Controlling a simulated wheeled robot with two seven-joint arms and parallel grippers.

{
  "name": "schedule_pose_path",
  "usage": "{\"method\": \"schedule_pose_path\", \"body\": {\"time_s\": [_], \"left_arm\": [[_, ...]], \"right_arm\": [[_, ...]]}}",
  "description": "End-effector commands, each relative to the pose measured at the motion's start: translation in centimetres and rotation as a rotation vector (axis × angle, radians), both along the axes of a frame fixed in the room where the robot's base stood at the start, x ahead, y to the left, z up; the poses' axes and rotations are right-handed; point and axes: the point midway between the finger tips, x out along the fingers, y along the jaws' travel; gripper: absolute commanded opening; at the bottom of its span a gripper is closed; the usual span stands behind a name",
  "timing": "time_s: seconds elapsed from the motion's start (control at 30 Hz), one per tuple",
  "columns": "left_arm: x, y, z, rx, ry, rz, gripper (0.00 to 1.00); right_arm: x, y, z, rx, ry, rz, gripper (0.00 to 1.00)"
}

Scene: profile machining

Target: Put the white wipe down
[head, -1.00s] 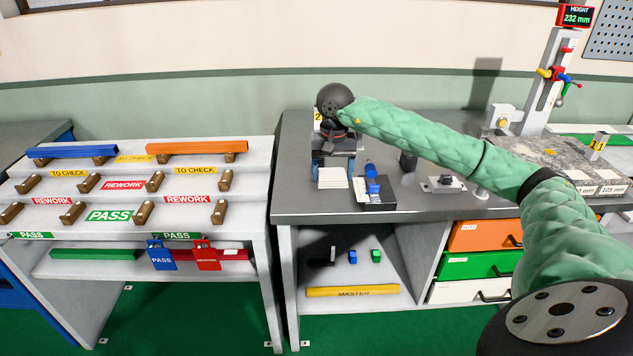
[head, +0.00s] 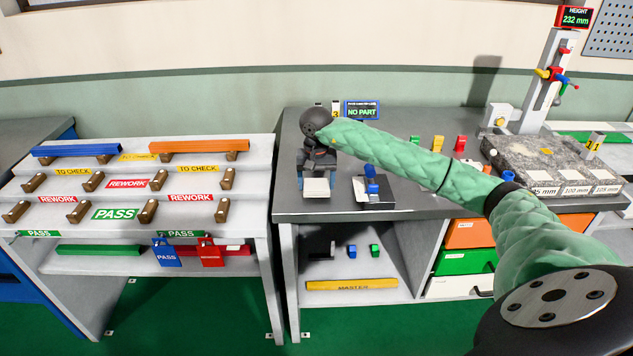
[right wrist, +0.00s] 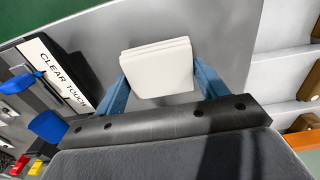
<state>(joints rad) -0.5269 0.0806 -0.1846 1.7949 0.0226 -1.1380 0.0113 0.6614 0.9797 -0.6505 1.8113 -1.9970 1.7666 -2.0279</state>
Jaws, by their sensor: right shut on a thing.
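The white wipe (right wrist: 157,68) is a folded, layered pad between the two blue fingers of my right gripper (right wrist: 158,85) in the right wrist view. In the head view, my right gripper (head: 317,180) is over the front left of the grey workbench (head: 425,208), and the wipe (head: 316,187) shows at its fingertips. The gripper is shut on the wipe. I cannot tell whether the wipe touches the bench top. My left gripper is not in view.
A NO PART display (head: 362,110) stands behind. The pale sloped rack (head: 250,215) is left, across a gap.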

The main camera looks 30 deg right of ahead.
Motion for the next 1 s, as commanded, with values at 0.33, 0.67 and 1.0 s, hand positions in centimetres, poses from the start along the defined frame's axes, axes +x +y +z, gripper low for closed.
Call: {"method": "schedule_pose_path", "body": {"time_s": [0.33, 0.67, 1.0], "left_arm": [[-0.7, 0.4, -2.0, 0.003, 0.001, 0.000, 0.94], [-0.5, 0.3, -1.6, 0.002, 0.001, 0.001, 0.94], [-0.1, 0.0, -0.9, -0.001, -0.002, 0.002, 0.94]], "right_arm": [[0.0, -0.1, -1.0, -0.001, -0.001, -0.001, 0.54], [0.0, 0.0, -1.2, -0.001, -0.001, -0.001, 0.54], [0.0, 0.0, -1.2, -0.001, -0.001, -0.001, 0.84]]}}
